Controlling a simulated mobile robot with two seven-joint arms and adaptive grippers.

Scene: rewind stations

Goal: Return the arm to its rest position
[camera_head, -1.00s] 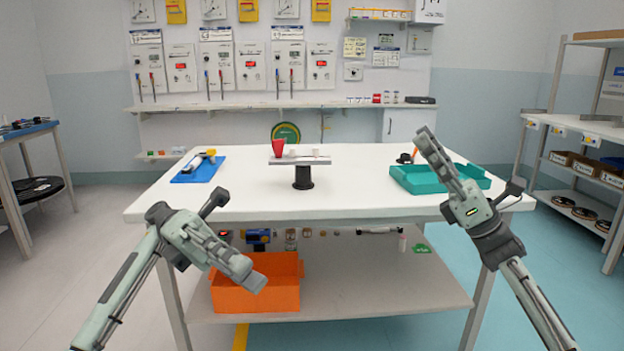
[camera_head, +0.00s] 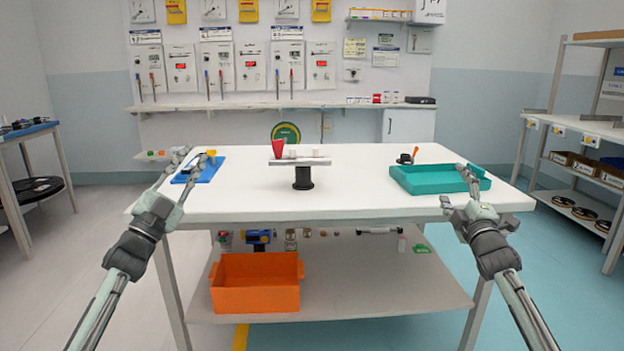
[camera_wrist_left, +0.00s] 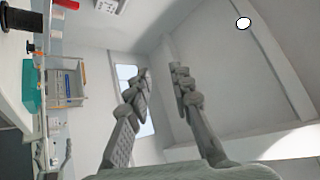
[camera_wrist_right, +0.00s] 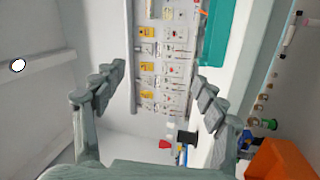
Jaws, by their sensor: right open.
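My left gripper (camera_head: 190,160) points up and forward over the table's left front edge, in front of the blue mat (camera_head: 214,170). Its fingers are apart, and in the left wrist view (camera_wrist_left: 159,75) only empty air lies between them. My right gripper (camera_head: 455,184) points forward at the table's right front edge, its upper finger overlapping the teal tray (camera_head: 412,184) in view. In the right wrist view (camera_wrist_right: 158,90) its fingers are wide apart with nothing between them. Both arms come in low from the two sides.
The white table (camera_head: 350,205) has a free middle front. A narrow raised stand (camera_head: 302,176) holds a red cup (camera_head: 278,148) and small white pieces. An orange bin (camera_head: 255,293) stands on the lower shelf. Shelving (camera_head: 575,125) stands at the right.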

